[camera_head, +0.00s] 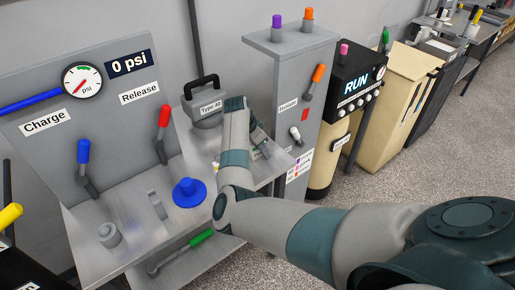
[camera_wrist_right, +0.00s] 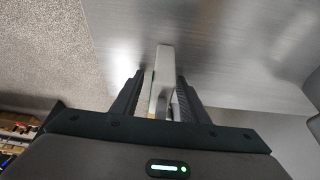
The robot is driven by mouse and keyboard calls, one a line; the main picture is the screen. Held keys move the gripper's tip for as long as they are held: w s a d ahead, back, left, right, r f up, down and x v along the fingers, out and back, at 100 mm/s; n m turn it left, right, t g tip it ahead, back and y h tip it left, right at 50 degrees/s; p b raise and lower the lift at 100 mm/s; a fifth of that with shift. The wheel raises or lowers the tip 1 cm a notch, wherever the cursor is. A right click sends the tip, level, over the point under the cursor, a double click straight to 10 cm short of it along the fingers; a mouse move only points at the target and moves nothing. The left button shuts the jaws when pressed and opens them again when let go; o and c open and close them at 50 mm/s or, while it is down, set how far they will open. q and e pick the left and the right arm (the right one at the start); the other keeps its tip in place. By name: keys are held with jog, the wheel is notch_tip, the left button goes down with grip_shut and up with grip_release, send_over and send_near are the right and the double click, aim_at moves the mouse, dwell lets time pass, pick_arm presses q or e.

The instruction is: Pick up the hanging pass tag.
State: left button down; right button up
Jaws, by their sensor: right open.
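My right gripper (camera_wrist_right: 160,80) is open, with its two dark fingers on either side of a narrow pale upright piece (camera_wrist_right: 164,70) over the metal bench top. I cannot tell whether this piece is the hanging pass tag or its holder. A thin tan and greenish edge shows beside it, close to the left finger. In the head view my right gripper (camera_head: 259,143) is low over the bench's right part, mostly hidden behind my forearm. I cannot make out the pass tag there. My left gripper is not in view.
The metal bench (camera_head: 135,235) carries a blue knob (camera_head: 189,191), a blue lever (camera_head: 84,155), a red lever (camera_head: 163,125) and a grey "Type 40" block with a black handle (camera_head: 203,100). A grey cabinet (camera_head: 290,75) stands close right of the gripper.

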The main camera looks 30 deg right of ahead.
dwell(0.3)
grip_shut()
jog(key=shift+r, duration=0.15)
jog(key=shift+r+b, duration=0.5)
notch_tip(320, 180, up, 2)
jog(key=shift+w+r+b, duration=0.1)
jog(key=shift+r+b, duration=0.05)
jog(key=shift+b, duration=0.6)
jog(key=s+r+b, duration=0.3)
jog(key=s+r, duration=0.4)
jog(key=s, duration=0.5)
jog(key=shift+a+r, duration=0.2)
jog(key=shift+r, duration=0.05)
